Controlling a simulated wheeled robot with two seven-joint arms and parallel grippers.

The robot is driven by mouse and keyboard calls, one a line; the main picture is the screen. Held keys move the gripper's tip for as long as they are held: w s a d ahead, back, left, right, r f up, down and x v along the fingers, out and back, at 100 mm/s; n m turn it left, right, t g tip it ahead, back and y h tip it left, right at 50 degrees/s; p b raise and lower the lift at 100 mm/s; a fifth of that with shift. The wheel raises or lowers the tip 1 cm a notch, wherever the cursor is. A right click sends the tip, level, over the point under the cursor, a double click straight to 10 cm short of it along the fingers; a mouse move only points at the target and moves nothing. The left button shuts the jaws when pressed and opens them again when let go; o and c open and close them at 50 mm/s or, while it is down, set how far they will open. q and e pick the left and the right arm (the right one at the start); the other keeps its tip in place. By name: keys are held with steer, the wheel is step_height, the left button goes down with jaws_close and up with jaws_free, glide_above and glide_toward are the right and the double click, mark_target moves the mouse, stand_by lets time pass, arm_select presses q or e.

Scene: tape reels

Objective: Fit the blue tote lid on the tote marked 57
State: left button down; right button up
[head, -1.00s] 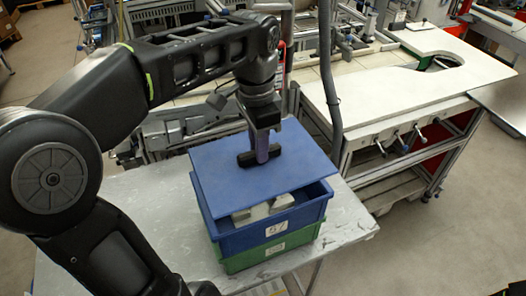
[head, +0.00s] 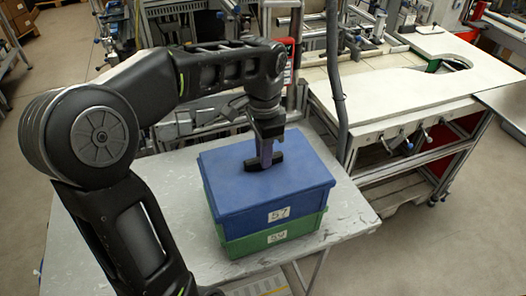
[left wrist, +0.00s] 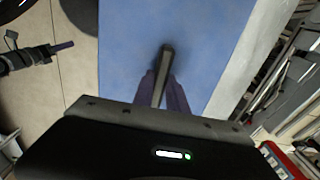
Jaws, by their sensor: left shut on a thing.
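The blue lid (head: 294,173) lies over the top of the blue tote marked 57 (head: 249,219), about level and lined up with its rim; no gap shows at the front. The lid also fills the middle of the left wrist view (left wrist: 205,40). My left gripper (head: 265,163) comes from above and is shut on the lid's dark bar handle (left wrist: 167,55). The tote's inside is hidden under the lid. What looks like my right gripper (left wrist: 66,45) shows at the left of the left wrist view, away from the lid; its jaws are too small to read.
The blue tote stands on a green tote (head: 245,245) with its own label, on a grey table (head: 345,215). Bare tabletop lies left and right of the stack. A white-topped workbench (head: 380,95) and a grey upright pole (head: 334,60) stand behind.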

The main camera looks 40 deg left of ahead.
arm_select(q)
steer(key=shift+d, duration=0.1)
steer(key=c, duration=1.3)
jaws_free()
steer(key=shift+o, duration=0.2)
